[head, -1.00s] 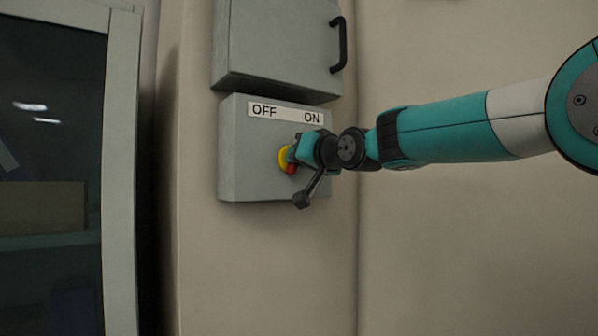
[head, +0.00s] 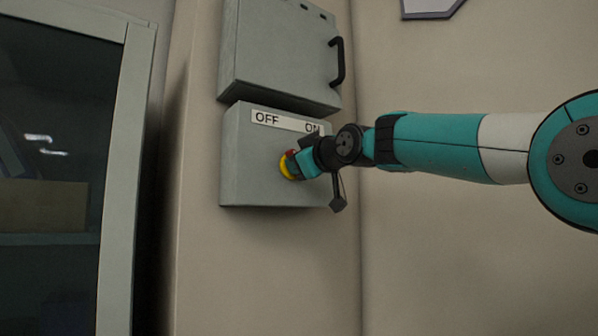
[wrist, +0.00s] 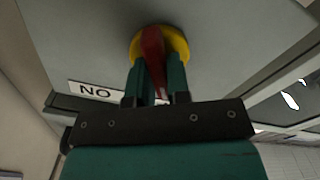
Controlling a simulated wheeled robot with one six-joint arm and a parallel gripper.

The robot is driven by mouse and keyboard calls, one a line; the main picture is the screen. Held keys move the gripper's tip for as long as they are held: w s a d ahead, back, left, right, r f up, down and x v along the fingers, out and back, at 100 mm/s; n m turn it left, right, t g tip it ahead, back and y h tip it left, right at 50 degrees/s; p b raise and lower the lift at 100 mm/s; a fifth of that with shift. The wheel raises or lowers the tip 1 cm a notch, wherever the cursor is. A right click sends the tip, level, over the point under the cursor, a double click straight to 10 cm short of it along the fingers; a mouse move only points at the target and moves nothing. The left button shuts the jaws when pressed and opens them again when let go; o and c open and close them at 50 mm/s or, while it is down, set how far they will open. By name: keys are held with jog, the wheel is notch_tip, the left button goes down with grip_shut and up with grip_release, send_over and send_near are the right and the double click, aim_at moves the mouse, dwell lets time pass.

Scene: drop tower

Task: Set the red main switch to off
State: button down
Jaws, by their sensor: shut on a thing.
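The red main switch (wrist: 153,55) has a red handle on a round yellow base (head: 286,166), on the front of a grey switch box (head: 245,165). A white label (head: 280,121) above it reads OFF at the left and ON at the right. My gripper (head: 299,164) is at the switch from the right. In the wrist view my gripper (wrist: 155,80) has its teal fingers on both sides of the red handle, shut on it. In the head view the fingers hide most of the handle; a red bit shows above them. Which label the handle points to is hard to tell.
A grey cabinet (head: 275,50) with a black handle (head: 338,62) hangs just above the switch box. A glass-fronted cabinet (head: 60,150) stands at the left. The wall below the box is clear.

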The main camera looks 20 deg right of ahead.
jog(key=shift+f+n+b, duration=0.1)
jog(key=shift+n+b, duration=0.4)
jog(key=shift+n, duration=0.7)
jog(key=c, duration=1.1)
grip_release()
jog(key=b+v, duration=0.6)
jog(key=v, duration=1.1)
jog(key=shift+s, duration=0.2)
